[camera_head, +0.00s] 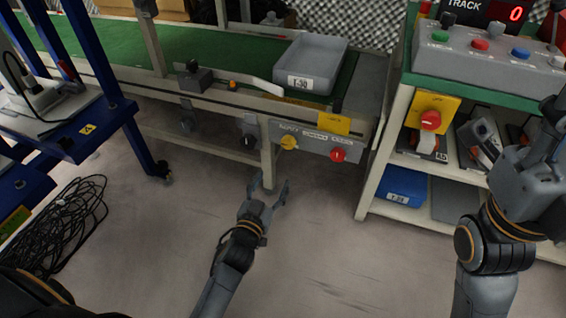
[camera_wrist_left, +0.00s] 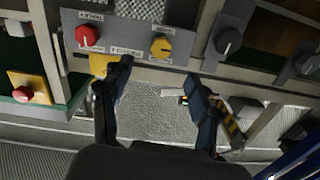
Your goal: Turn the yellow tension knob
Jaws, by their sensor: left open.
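The yellow knob (camera_head: 289,143) sits on a grey labelled panel (camera_head: 312,145) on the front of the conveyor frame. It also shows in the left wrist view (camera_wrist_left: 161,47), with a pale pointer line on its face. My left gripper (camera_head: 269,184) is open and empty, below and slightly left of the yellow knob in the head view, apart from it. In the left wrist view its two fingers (camera_wrist_left: 158,74) are spread, with the knob beyond and between them. My right gripper (camera_head: 549,115) is at the right edge; its fingers are partly cut off and unclear.
A red knob (camera_head: 337,155) is right of the yellow one, and a black knob (camera_head: 249,136) left. A grey bin (camera_head: 311,63) sits on the green conveyor. A shelf unit (camera_head: 372,165) stands right, a blue stand (camera_head: 140,140) left. Cables (camera_head: 65,225) lie on the open floor.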

